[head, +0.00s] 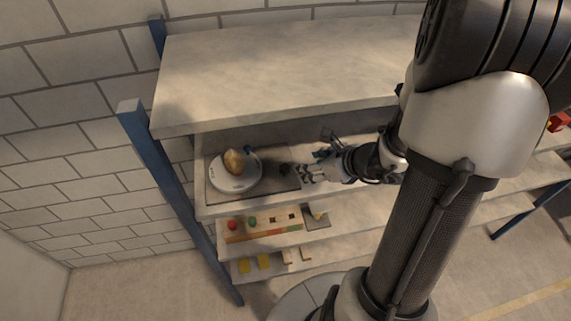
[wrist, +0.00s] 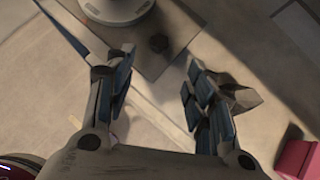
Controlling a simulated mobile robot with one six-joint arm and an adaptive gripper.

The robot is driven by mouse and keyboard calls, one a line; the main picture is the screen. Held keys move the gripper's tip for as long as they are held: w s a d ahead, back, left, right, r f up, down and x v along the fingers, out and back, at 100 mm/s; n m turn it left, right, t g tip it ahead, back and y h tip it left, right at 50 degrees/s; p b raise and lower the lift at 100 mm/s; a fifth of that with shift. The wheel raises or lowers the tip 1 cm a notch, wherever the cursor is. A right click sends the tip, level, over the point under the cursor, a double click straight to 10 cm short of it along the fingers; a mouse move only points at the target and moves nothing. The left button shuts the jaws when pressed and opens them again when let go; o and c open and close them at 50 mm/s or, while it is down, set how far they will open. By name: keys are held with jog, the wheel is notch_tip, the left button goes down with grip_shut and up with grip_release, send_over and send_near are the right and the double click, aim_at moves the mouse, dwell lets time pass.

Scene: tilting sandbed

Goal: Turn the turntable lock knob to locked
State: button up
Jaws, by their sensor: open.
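The white round turntable (head: 236,172) sits on a dark grey base plate (head: 270,186) on the shelf, with a tan rock-like lump (head: 235,161) on top. A small dark knob (head: 286,169) stands on the plate just right of the turntable. In the wrist view the knob (wrist: 158,43) lies ahead, between the lines of the fingers, and the turntable's edge (wrist: 117,8) shows at the top. My gripper (head: 308,174) is open and empty, right of the knob. Its fingers (wrist: 159,62) also show in the wrist view, apart from the knob. The knob's lock setting cannot be read.
A shelf board (head: 280,75) lies above the turntable. A blue post (head: 170,180) stands at the left. Lower shelves hold a wooden block board (head: 262,232) and yellow tiles (head: 264,261). In the wrist view a dark angular object (wrist: 240,92) is by the right finger, with a red object (wrist: 297,160) beyond.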

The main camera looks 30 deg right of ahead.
aim_at(285, 167)
jog(key=x, duration=1.3)
jog(key=shift+w+f+b, duration=0.15)
jog(key=shift+w+b, duration=0.1)
jog(key=shift+b, duration=0.05)
jog(key=shift+c, duration=0.2)
jog(key=c, duration=1)
